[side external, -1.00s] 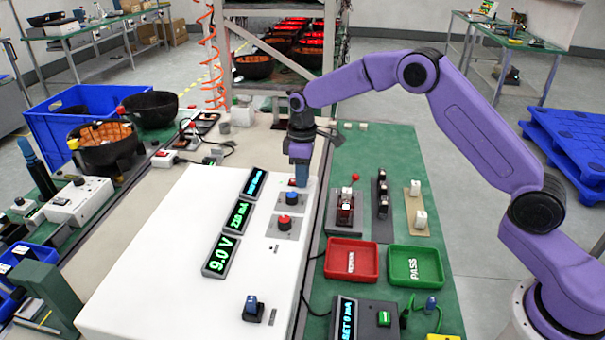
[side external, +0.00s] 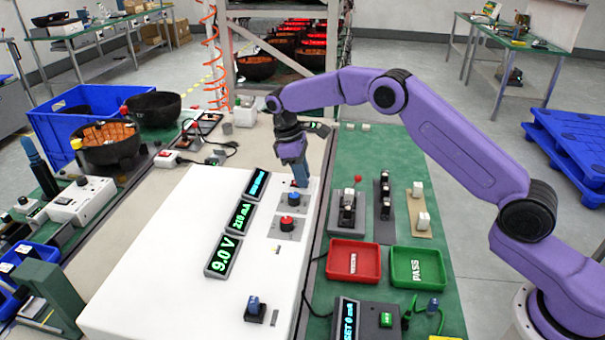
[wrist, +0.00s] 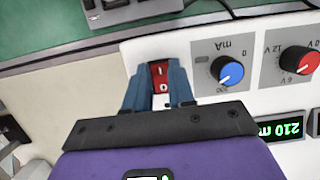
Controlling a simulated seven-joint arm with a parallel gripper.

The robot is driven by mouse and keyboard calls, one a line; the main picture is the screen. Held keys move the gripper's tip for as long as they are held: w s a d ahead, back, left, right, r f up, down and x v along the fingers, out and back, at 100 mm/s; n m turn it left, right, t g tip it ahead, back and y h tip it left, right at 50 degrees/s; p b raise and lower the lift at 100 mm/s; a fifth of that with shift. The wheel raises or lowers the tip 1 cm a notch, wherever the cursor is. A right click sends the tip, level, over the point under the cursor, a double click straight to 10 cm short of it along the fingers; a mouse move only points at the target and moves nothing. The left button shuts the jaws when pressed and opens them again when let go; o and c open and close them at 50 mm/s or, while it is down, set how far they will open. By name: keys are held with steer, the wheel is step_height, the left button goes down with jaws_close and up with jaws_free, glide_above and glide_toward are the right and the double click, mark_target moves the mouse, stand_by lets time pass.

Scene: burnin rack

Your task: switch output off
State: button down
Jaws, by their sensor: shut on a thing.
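The white power supply box (side external: 150,235) lies across the bench. Its output switch, a red rocker marked I and O, shows in the wrist view (wrist: 160,77) between my blue fingers. My gripper (side external: 300,180) reaches down to the far right end of the box, tilted. In the wrist view my gripper (wrist: 158,70) is closed around the rocker, and its fingers hide the switch's sides. In the side view they hide nearly all of it. The lit voltage display (side external: 223,256) reads 9.0 V. The current display (wrist: 281,129) reads 210 mA.
A blue knob (side external: 293,198) and a red knob (side external: 288,224) sit beside my gripper on the box. A red tray (side external: 353,262) and a green tray (side external: 418,267) stand to the right. A blue switch (side external: 254,306) is at the box's near end.

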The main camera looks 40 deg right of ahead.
steer(key=c, duration=1)
jaws_free()
steer(key=shift+o, duration=0.2)
steer(key=shift+r, duration=0.1)
steer(key=v, duration=1.1)
steer(key=shift+r, duration=0.4)
